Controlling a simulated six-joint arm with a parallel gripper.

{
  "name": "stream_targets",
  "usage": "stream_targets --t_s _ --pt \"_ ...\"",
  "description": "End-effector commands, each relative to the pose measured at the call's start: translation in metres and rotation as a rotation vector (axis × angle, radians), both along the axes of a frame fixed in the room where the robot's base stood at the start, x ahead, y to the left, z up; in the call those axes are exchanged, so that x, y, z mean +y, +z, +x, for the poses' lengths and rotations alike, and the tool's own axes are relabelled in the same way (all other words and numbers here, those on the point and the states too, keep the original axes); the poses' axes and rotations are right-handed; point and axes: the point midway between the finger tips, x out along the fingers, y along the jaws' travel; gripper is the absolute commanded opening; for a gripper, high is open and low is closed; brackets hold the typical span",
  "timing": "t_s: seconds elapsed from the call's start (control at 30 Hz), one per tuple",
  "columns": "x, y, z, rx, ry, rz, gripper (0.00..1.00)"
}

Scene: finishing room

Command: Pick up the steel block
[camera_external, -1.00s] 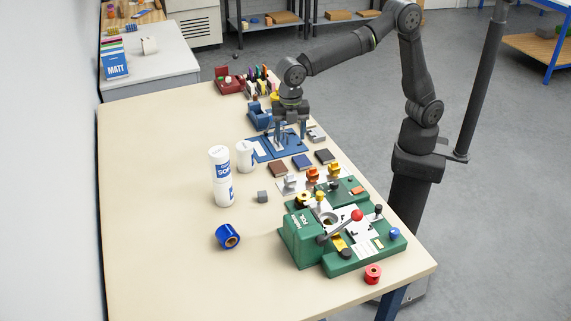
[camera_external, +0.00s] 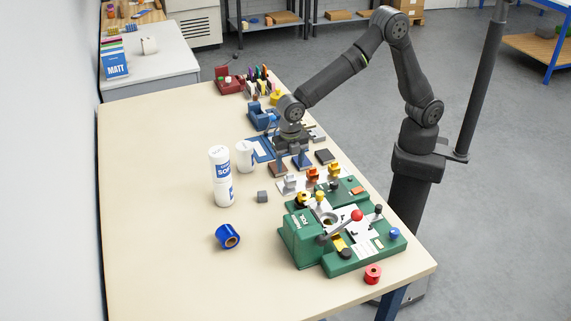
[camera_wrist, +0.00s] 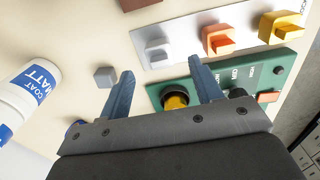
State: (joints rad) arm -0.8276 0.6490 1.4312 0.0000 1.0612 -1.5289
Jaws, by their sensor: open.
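A small plain grey cube (camera_external: 262,197), which looks like the steel block, sits alone on the beige table, left of the green machine. In the wrist view the grey cube (camera_wrist: 105,76) lies just outside my left fingertip, not between the fingers. My gripper (camera_external: 289,165) points down near the blue mat and dark pads, behind the cube and to its right in the external view. In the wrist view my gripper (camera_wrist: 162,68) is open, with two blue fingers spread and nothing held between them.
A green machine (camera_external: 303,240) with a red-knobbed lever stands at front right. White bottles (camera_external: 221,180) and a blue roll (camera_external: 228,236) stand left of and in front of the cube. A pale plate (camera_wrist: 185,22) carries silver, orange and yellow pieces. The table's left side is clear.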

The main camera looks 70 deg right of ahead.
Motion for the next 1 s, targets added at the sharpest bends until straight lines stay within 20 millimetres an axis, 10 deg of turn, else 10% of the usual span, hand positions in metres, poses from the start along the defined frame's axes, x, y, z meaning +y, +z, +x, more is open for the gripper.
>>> stream_targets --t_s 0.73,1.0 --pt "0.005 -0.055 -0.002 0.0 -0.001 0.0 0.59" --pt "0.005 -0.055 -0.002 0.0 -0.001 0.0 0.08"
